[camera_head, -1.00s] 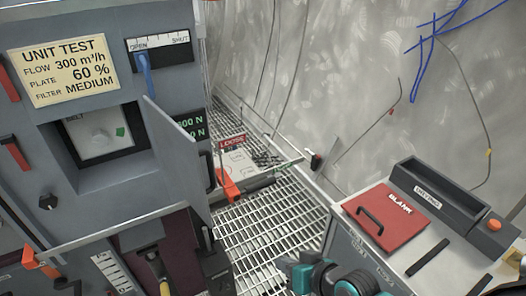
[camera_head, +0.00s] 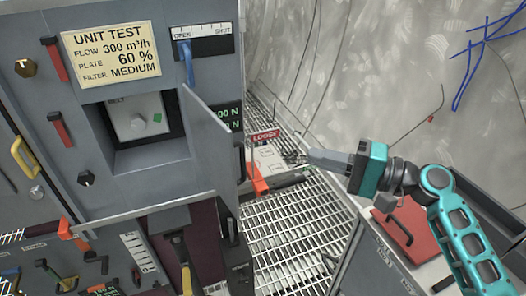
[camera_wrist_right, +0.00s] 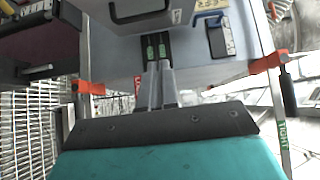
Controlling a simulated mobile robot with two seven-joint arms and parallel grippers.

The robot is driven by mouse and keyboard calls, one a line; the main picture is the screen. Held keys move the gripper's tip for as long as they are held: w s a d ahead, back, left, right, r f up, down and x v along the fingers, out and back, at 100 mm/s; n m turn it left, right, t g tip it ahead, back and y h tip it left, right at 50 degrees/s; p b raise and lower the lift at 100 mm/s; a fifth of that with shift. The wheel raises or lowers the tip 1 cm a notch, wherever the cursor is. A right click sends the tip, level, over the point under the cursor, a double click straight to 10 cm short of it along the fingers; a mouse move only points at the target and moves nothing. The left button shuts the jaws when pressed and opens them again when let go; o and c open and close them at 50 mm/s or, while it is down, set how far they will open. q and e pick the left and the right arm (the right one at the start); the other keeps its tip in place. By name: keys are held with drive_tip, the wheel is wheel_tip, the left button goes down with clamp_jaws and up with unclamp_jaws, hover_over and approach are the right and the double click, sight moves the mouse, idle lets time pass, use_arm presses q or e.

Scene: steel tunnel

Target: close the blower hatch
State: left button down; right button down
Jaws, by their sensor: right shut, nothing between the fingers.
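The blower hatch (camera_head: 213,150) is a grey door on the right of the recessed opening (camera_head: 137,122) in the grey cabinet, and it stands swung open towards me. A dark handle (camera_head: 240,163) shows at its right edge. My right gripper (camera_head: 308,157) reaches in from the right with its fingers pointing left, apart from the hatch in the picture. Its fingers are together and empty, and they also show in the right wrist view (camera_wrist_right: 160,72). My left gripper is not in view.
A blue lever (camera_head: 188,62) sits at the OPEN end of its scale above the opening. An orange-ended bar (camera_head: 66,229) runs below. A red BLANK plate (camera_head: 405,230) lies on the bench at right. Open grating (camera_head: 290,225) lies between cabinet and bench.

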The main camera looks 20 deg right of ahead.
use_arm(q)
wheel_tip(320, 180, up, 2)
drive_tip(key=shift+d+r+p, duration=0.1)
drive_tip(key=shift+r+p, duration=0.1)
drive_tip(key=shift+p, duration=0.95)
use_arm(e)
drive_tip(key=s+a+x, duration=0.1)
drive_tip(key=s+x, duration=0.1)
drive_tip(key=x, duration=0.9)
drive_tip(key=shift+a, duration=0.45)
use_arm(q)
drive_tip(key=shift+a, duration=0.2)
use_arm(e)
drive_tip(key=shift+a+f+h, duration=0.1)
drive_tip(key=shift+h, duration=0.2)
